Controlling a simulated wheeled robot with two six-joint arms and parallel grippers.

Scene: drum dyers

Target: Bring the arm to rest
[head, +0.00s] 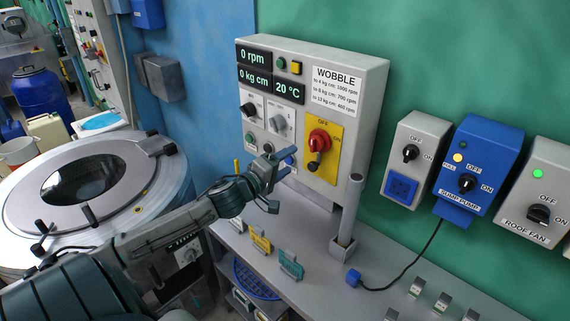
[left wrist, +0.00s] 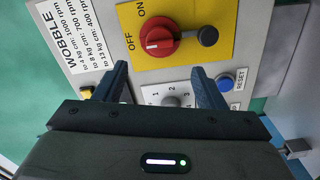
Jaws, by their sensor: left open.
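My left arm reaches in from the left in the head view. Its gripper (head: 281,180) is in front of the lower part of a grey control panel (head: 352,75). In the left wrist view the gripper's fingers (left wrist: 160,72) are apart with nothing held between them. A grey numbered knob (left wrist: 171,99) shows in the gap between them. A red OFF/ON switch (head: 318,141) on a yellow plate is beyond the fingertips; it also shows in the left wrist view (left wrist: 160,38). I cannot tell whether the fingers touch the panel. My right gripper is not in view.
A drum machine (head: 165,198) with a round dark window stands at left. A grey post (head: 349,210) rises from the bench (head: 330,290) right of the gripper. A sump pump box (head: 480,150) hangs on the green wall.

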